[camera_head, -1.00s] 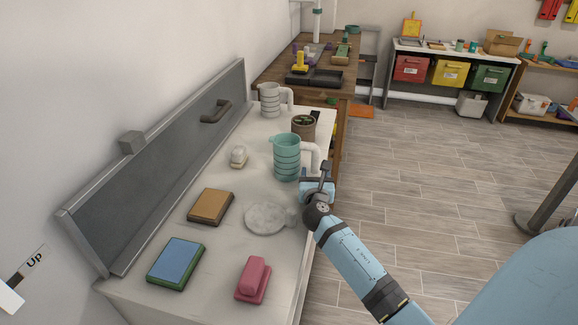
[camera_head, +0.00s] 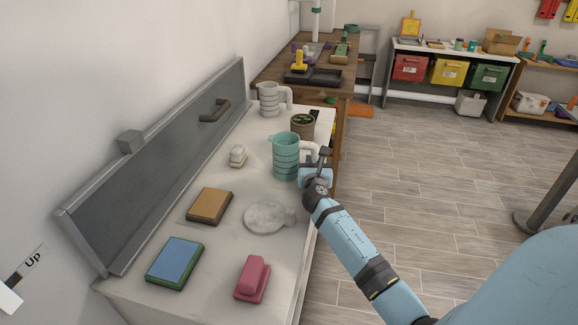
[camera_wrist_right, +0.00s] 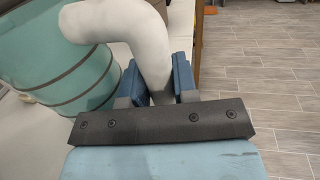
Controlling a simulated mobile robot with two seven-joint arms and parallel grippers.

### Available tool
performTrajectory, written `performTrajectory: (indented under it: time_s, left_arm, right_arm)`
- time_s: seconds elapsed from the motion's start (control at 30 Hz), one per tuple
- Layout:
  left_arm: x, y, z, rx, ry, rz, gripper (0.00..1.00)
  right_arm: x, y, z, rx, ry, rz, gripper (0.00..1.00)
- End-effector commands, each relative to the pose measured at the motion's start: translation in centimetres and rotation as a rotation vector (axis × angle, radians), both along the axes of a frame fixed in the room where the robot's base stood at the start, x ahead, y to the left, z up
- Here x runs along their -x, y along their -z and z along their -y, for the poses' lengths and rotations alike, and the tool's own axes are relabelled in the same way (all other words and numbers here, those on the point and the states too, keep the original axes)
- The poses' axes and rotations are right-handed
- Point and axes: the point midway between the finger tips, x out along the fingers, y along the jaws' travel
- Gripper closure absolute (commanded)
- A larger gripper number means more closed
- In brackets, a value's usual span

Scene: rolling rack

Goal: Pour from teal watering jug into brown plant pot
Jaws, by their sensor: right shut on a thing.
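The teal watering jug (camera_head: 285,160) stands upright on the white top, its white handle (camera_head: 312,149) facing right. My right gripper (camera_head: 319,170) is at the handle. In the right wrist view the gripper (camera_wrist_right: 160,82) has its two blue fingers on both sides of the white handle (camera_wrist_right: 140,35), shut on it, with the ribbed teal jug (camera_wrist_right: 75,65) to the left. The brown plant pot (camera_head: 303,130), with green inside, stands just behind the jug, a little to the right. My left gripper is not in view.
A small white item (camera_head: 238,156), a brown book-like block (camera_head: 209,206), a round marble board (camera_head: 266,217), a blue-green block (camera_head: 175,262) and a pink item (camera_head: 252,279) lie nearby. A grey panel (camera_head: 165,175) borders the left.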

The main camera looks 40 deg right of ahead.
Motion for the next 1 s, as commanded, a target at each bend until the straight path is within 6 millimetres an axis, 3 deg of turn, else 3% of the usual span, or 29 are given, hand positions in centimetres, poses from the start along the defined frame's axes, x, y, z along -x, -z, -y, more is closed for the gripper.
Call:
performTrajectory:
  time_s: [0.27,0.47,0.7,1.0]
  left_arm:
    - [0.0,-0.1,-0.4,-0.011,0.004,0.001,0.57]
    - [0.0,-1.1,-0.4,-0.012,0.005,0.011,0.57]
    - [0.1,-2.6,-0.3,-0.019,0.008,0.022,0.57]
    - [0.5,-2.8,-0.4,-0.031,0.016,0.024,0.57]
  right_arm:
    - [0.0,-0.5,0.0,-0.001,0.0,0.002,1.0]
    - [0.0,-3.0,0.0,0.0,-0.001,0.005,1.0]
    - [0.0,-9.4,0.0,0.004,-0.001,0.007,1.0]
    - [0.0,-17.0,0.0,0.002,-0.001,0.006,1.0]
